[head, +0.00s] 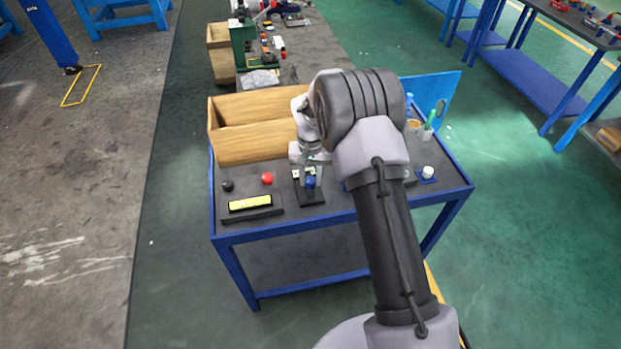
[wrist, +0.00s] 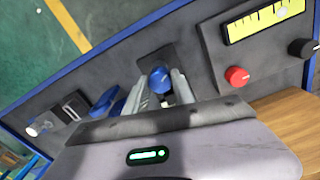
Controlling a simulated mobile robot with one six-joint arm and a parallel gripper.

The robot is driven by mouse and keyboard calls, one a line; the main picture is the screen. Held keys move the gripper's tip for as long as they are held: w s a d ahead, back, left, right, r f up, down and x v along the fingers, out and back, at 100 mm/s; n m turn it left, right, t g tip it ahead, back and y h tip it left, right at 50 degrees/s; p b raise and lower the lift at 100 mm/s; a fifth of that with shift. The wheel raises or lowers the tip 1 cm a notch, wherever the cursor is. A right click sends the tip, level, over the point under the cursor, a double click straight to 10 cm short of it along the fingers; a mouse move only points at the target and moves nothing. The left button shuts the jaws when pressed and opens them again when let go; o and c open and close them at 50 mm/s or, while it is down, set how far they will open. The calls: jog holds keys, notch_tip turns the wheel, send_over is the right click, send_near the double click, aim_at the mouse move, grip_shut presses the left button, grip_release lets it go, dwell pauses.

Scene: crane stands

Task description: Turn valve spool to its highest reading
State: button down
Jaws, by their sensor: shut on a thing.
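A blue round-topped knob (head: 310,183) stands on a small dark plate near the front of the blue-framed bench; I take it for the valve spool. In the wrist view the knob (wrist: 160,82) sits between the two pale fingers of my gripper (wrist: 163,90), which is shut on it. In the head view my gripper (head: 309,168) reaches down to it from behind. A yellow scale (head: 250,202) lies on a dark panel to the left; it also shows in the wrist view (wrist: 265,20), where its marks are too small to read.
A red knob (head: 267,178) and a black knob (head: 227,186) sit by the scale. Another blue part (wrist: 106,103) lies close beside my gripper. A white cap on a blue base (head: 428,173) stands at the right. A wooden box (head: 250,140) fills the back left.

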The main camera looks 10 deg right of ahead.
aim_at(311, 180)
jog(key=m+b, duration=0.1)
jog(key=m, duration=0.3)
jog(key=shift+m, duration=0.3)
jog(key=m+b, duration=0.1)
jog(key=m, duration=0.3)
jog(key=shift+m, duration=0.3)
jog(key=m+b, duration=0.1)
jog(key=m, duration=0.3)
jog(key=shift+m, duration=0.3)
jog(key=shift+m+b, duration=0.8)
jog(key=shift+m, duration=1.4)
jog(key=c, duration=1.1)
grip_release()
jog(key=shift+o, duration=0.2)
notch_tip(311, 180, up, 18)
jog(key=p, duration=0.6)
jog(key=shift+f, duration=0.25)
